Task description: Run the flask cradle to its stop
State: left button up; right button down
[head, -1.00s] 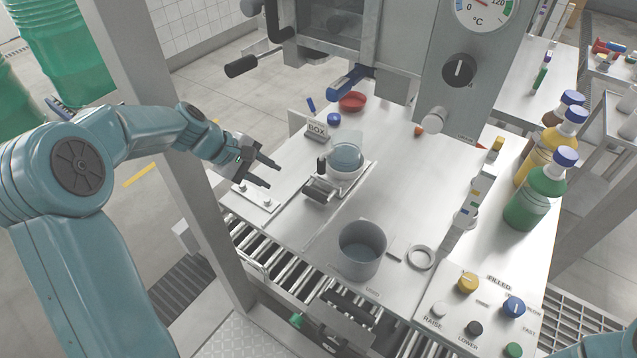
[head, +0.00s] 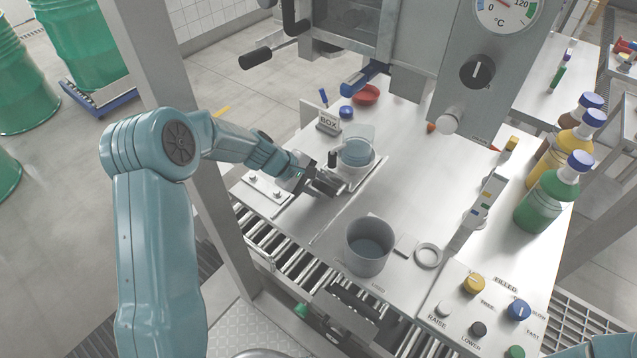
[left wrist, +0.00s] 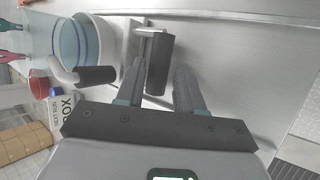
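The flask cradle (head: 362,172) sits on the steel bench in the head view. It holds a clear flask with bluish contents (head: 356,152); this flask shows at the upper left of the left wrist view (left wrist: 62,48). A dark cylindrical handle bar (left wrist: 159,64) stands off the cradle's near side. My left gripper (head: 316,179) is at this bar. In the left wrist view its two fingers are apart, one on each side of the bar, and I see no clear grip on it. My right gripper is out of view.
A BOX sign (head: 328,122) stands behind the cradle. A control panel with buttons (head: 478,328) is at front right. Bare bench lies right of the cradle.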

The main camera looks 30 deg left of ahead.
pick_arm(q)
jog(key=shift+w+d+f, duration=0.1)
jog(key=shift+f, duration=0.15)
jog(key=shift+d, duration=0.15)
grip_shut()
jog(key=shift+f, duration=0.1)
